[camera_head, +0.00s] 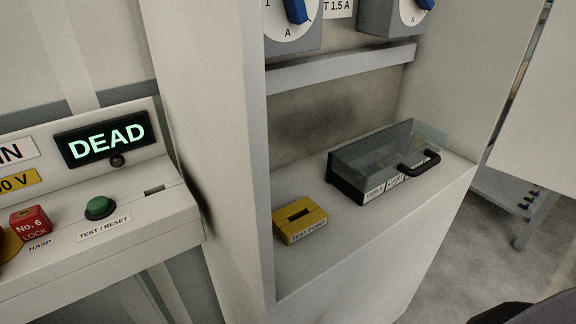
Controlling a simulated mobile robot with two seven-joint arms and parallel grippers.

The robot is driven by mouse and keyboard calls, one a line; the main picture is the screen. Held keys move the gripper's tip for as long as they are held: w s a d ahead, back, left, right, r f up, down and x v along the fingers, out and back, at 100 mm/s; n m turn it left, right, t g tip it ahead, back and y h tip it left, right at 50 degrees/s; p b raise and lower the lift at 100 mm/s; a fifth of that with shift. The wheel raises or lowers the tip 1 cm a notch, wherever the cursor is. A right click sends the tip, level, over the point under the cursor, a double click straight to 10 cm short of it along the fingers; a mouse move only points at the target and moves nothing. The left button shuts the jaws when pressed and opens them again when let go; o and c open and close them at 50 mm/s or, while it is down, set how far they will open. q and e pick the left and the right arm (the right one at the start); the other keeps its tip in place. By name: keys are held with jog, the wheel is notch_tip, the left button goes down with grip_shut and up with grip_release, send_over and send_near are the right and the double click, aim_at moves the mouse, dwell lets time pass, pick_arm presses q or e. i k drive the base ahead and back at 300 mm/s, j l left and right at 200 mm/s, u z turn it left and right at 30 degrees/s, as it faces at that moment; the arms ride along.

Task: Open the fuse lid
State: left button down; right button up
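The fuse lid (372,151) is a clear, see-through cover on a low black fuse box (346,187) on the pale shelf, right of centre. It appears to lie down over the box. A black bar handle (420,163) is at its front right side, with nothing gripping it. Small white labels are on the front of the box, too small to read surely. What lies under the cover is not clear. Neither of my grippers shows in this view.
A yellow test point block (300,219) sits on the shelf (345,245) left of the fuse box. A pale upright post (213,130) stands left of the shelf, and a grey rail (340,70) crosses above. A panel with a lit DEAD display (103,140) is at left.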

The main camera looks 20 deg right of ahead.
aim_at(436, 160)
jog(key=k+l+z, duration=0.1)
jog(key=z, duration=0.3)
jog(key=k+l+z, duration=0.2)
jog(key=z, duration=0.15)
jog(key=k+l+z, duration=0.2)
jog(key=z, duration=0.2)
jog(key=l+u, duration=0.45)
jog(key=l, duration=0.45)
jog(key=i, duration=0.05)
